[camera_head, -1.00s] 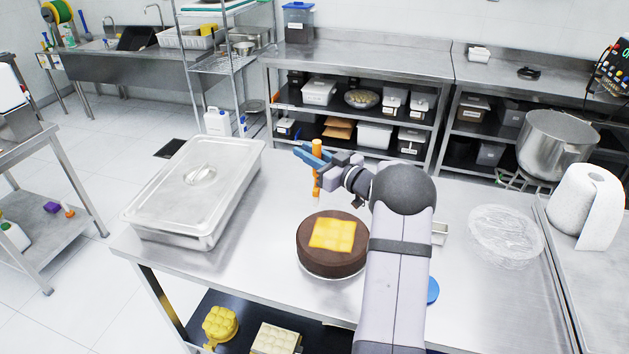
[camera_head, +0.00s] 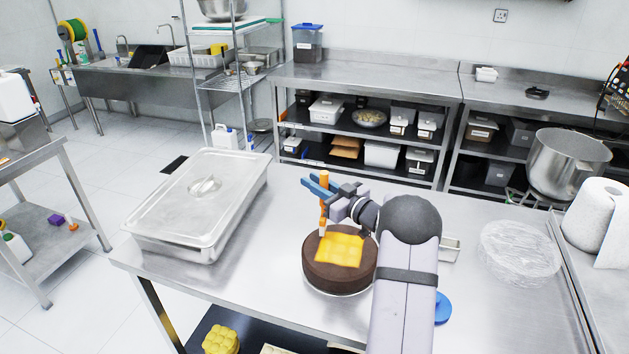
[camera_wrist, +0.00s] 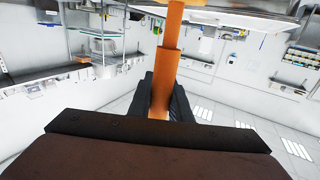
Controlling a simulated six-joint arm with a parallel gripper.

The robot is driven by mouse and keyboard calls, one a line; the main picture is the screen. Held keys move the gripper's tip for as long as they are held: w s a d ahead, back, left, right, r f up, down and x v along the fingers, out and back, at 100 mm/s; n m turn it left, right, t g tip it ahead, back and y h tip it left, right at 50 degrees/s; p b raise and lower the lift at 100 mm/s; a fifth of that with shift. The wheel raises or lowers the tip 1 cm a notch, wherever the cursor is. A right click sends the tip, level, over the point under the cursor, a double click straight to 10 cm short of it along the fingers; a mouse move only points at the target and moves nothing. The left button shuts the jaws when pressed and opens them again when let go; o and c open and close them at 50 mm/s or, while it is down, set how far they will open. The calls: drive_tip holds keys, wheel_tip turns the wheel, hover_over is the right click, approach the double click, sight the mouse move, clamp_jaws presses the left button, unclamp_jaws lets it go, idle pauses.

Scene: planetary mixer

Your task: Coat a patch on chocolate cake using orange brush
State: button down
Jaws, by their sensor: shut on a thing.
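The round chocolate cake (camera_head: 338,276) sits on the steel table with a yellow square patch (camera_head: 340,249) on its top. My gripper (camera_head: 324,187) has blue fingers and is shut on the orange brush (camera_head: 324,201), which is held upright. The brush's lower end is at the back left edge of the yellow patch; I cannot tell whether it touches. In the wrist view the orange brush (camera_wrist: 166,62) stands between the dark fingers, and a large brown surface fills the bottom.
A lidded steel pan (camera_head: 200,205) stands left of the cake. A blue round item (camera_head: 443,308) and a small metal tray (camera_head: 451,249) lie right of my arm. A plastic-wrapped dish (camera_head: 520,250) and a paper roll (camera_head: 597,216) are farther right. The table's front left is clear.

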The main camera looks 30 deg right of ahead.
drive_tip(key=shift+s+d+f, duration=0.4)
drive_tip(key=shift+s+d, duration=0.25)
drive_tip(key=shift+d, duration=0.1)
drive_tip(key=shift+s+d+f, duration=0.35)
drive_tip(key=shift+s+d, duration=0.25)
drive_tip(key=shift+d, duration=0.1)
wheel_tip(320, 180, up, 8)
drive_tip(key=w+a+p, duration=0.2)
drive_tip(key=a+p, duration=0.1)
drive_tip(key=p, duration=0.2)
drive_tip(key=shift+w, duration=0.25)
idle(0.3)
